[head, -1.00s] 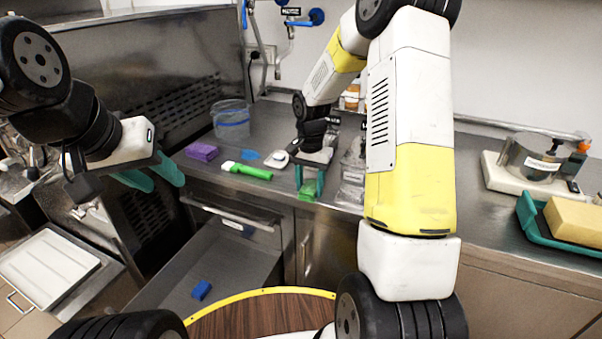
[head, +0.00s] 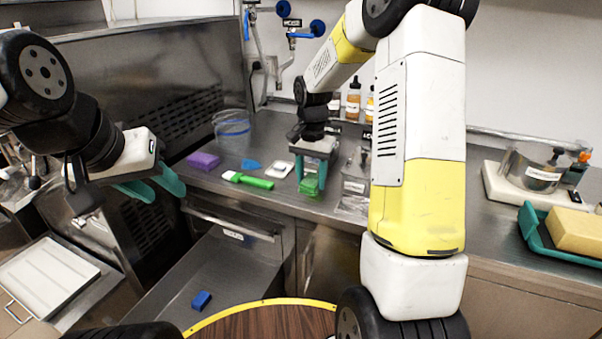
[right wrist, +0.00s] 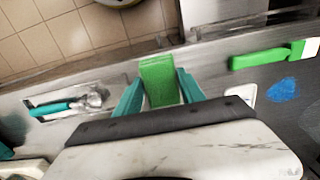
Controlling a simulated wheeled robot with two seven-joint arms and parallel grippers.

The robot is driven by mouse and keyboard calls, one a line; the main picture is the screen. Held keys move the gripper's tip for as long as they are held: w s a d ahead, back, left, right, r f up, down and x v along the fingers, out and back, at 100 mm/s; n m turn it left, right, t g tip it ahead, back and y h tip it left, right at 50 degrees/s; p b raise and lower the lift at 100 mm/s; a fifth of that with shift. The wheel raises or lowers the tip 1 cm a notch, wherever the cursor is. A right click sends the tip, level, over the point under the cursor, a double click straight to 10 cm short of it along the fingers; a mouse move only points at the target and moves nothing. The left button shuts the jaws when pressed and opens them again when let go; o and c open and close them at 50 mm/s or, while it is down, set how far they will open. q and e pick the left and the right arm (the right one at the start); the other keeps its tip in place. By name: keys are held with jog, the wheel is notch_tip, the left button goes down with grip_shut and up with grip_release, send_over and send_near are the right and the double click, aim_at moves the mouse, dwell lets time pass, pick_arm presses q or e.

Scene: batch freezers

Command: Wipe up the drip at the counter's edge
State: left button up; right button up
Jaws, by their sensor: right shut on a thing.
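My right gripper (head: 314,176) is shut on a green sponge (head: 309,186), close above or on the steel counter (head: 290,207) near its front edge; I cannot tell whether it touches. In the right wrist view the sponge (right wrist: 160,80) sits between the teal fingertips of the gripper (right wrist: 158,92). No drip can be made out; the sponge and fingers may hide it. My left gripper (head: 157,189) is open and empty, left of the counter, above the lower left area.
Left of the sponge lie a green-handled brush (head: 248,180), a purple block (head: 203,161), a flat blue piece (head: 251,164) and a white device (head: 279,170). An open drawer (head: 225,262) below holds a blue block (head: 201,300).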

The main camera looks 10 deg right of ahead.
jog(key=shift+r, duration=1.55)
